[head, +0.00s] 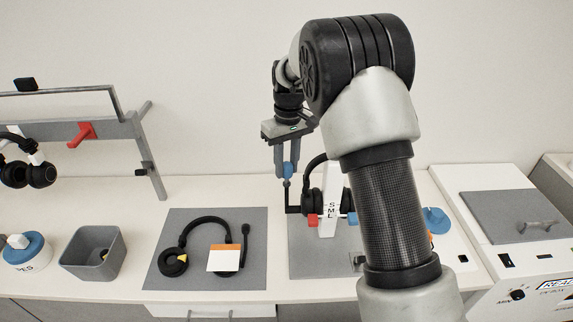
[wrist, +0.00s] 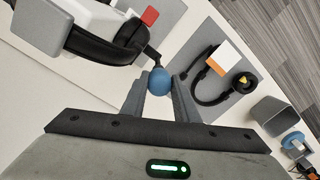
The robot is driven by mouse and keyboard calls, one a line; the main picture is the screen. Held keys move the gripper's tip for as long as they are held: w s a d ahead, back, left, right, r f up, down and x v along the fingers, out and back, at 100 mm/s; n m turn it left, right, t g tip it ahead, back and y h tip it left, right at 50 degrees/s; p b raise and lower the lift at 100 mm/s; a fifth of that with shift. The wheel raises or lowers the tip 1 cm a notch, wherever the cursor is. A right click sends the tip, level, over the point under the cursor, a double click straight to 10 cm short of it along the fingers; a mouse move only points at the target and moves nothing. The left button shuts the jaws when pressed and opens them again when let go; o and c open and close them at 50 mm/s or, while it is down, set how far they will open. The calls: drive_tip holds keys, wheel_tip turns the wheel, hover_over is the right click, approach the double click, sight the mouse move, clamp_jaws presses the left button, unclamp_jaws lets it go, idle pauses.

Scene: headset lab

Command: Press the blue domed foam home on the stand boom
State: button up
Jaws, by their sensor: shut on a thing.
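My gripper (head: 287,168) points down over the stand and is shut on the blue domed foam (head: 288,171). In the wrist view the foam (wrist: 157,81) sits between my two fingertips (wrist: 160,92). The black stand boom (head: 288,197) rises from the headset (head: 308,200) on the white stand marked S, M, L (head: 330,200). The boom's upper end meets the underside of the foam, and in the wrist view the boom (wrist: 151,58) runs right up to it. How far the foam sits on the tip is hidden.
A second headset (head: 210,221) with a white and orange card (head: 224,258) lies on a grey mat (head: 165,223). A grey bin (head: 91,254) and a wipes tub (head: 24,250) stand left. A rack (head: 140,140) with a red hook (head: 82,134) is behind. A grey-lidded machine (head: 505,220) stands right.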

sight(289, 164)
drive_tip(key=shift+f+b, duration=0.75)
drive_tip(key=shift+f, duration=0.7)
drive_tip(key=o, duration=1.1)
drive_tip(key=shift+r, duration=0.1)
drive_tip(key=r, duration=1.7)
drive_tip(key=shift+w+d+r, duration=0.15)
drive_tip(key=shift+d+r, duration=0.05)
drive_tip(key=shift+d, duration=0.1)
